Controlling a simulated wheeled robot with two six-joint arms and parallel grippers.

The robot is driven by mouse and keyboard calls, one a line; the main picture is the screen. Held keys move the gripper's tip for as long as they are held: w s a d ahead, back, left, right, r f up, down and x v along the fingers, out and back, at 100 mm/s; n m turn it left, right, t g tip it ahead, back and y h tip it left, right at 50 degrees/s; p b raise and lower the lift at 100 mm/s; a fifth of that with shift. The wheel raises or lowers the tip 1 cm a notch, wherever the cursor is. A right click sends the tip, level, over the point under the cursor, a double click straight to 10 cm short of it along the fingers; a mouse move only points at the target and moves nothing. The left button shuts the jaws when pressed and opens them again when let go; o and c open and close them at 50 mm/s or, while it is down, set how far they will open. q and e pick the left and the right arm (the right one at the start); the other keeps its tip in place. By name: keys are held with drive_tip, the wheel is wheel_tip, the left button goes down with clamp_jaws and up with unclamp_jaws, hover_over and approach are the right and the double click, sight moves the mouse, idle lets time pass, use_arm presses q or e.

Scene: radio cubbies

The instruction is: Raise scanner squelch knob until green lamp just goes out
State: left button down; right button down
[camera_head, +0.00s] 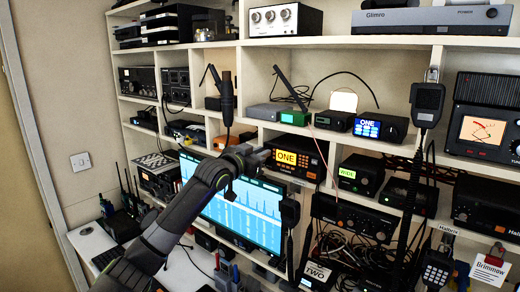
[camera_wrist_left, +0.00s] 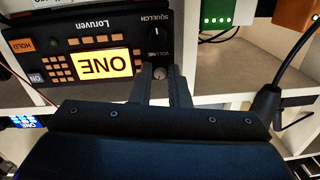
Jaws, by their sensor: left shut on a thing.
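The black scanner (camera_head: 297,158) with the lit amber ONE display sits in a middle cubby. In the left wrist view the scanner (camera_wrist_left: 30,70) appears upside down, with SQUELCH and VOLUME lettering at its right end. A small green lamp (camera_wrist_left: 54,42) shows near the orange HOLD button; how brightly it is lit is hard to tell. My left gripper (camera_wrist_left: 160,72) is shut on a small greyish knob beside the VOLUME lettering. A dark knob (camera_wrist_left: 157,33) with a white mark, by the SQUELCH lettering, stands clear of the fingers. In the head view my left gripper (camera_head: 266,156) reaches the scanner's left side.
A blue-screen radio (camera_head: 380,126) and a green-fronted box (camera_head: 295,117) sit on the shelf above. A green-display radio (camera_head: 361,174) stands to the right. A monitor (camera_head: 240,212) is below, behind my arm. Handset cables hang at the right.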

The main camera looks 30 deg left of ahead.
use_arm(q)
drive_tip(key=shift+n+p, duration=0.6)
drive_tip(key=shift+n, duration=0.6)
drive_tip(key=c, duration=1.4)
unclamp_jaws()
drive_tip(key=shift+s+a+r+p, duration=0.15)
drive_tip(key=shift+s+p, duration=1.1)
drive_tip(key=shift+s, duration=1.65)
drive_tip(key=shift+s+a+r+p, duration=0.1)
drive_tip(key=shift+s+p, duration=1.2)
drive_tip(key=shift+s, duration=1.6)
drive_tip(key=shift+s+a+r+p, duration=0.15)
drive_tip(key=shift+s+p, duration=1.1)
drive_tip(key=shift+s, duration=1.65)
drive_tip(key=shift+f, duration=0.1)
